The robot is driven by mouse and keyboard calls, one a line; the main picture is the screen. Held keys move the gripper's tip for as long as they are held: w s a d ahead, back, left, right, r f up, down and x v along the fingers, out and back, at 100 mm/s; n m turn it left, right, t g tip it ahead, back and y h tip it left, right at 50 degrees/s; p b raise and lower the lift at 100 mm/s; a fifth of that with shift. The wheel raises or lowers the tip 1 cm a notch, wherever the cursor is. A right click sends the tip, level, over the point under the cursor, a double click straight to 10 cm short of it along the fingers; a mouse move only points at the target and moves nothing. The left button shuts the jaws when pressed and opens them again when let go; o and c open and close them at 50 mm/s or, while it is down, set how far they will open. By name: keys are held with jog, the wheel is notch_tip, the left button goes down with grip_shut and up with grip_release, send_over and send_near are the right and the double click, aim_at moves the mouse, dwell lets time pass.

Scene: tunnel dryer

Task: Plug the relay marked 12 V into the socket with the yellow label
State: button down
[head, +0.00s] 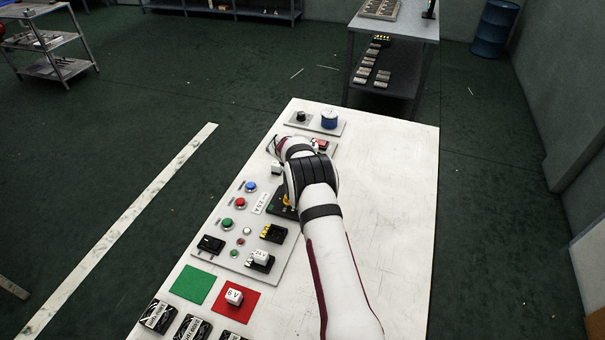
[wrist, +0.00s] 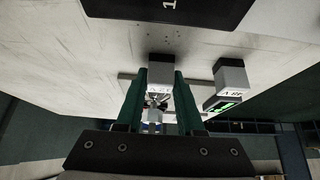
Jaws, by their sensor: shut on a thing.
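In the wrist view my gripper (wrist: 160,78) has its two green fingers shut on a grey-white relay (wrist: 160,75), whose upside-down mark reads as 12 V. The relay appears held up, off any socket. In the head view my arm covers the gripper. A black socket with a yellow patch (head: 273,233) stands on the grey panel, left of my forearm. Another yellow-orange bit (head: 287,200) shows beside my wrist, partly hidden; I cannot tell which patch is a label. A second relay, apparently 48 V (wrist: 231,75), stands right of the held one above a green display or label.
The panel (head: 210,255) carries coloured buttons and a relay marked 24 V (head: 261,256). A 6 V relay (head: 234,297) sits on a red mat (head: 238,312) beside a green mat (head: 193,285). Black boxes (head: 157,317) line the near edge. The table's right side is clear.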

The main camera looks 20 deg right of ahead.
jog(key=shift+r, duration=0.1)
jog(key=shift+r, duration=0.3)
jog(key=r, duration=0.4)
jog(key=shift+s+d, duration=0.35)
jog(key=s+d+r, duration=0.6)
jog(key=s+d, duration=0.1)
jog(key=s, duration=0.1)
jog(key=s+a, duration=0.4)
jog(key=a, duration=0.7)
jog(key=s+a+f, duration=0.1)
jog(key=s+a, duration=0.3)
jog(key=a, duration=0.8)
jog(key=shift+f, duration=0.1)
jog(key=shift+w+f, duration=0.1)
jog(key=shift+f, duration=2.8)
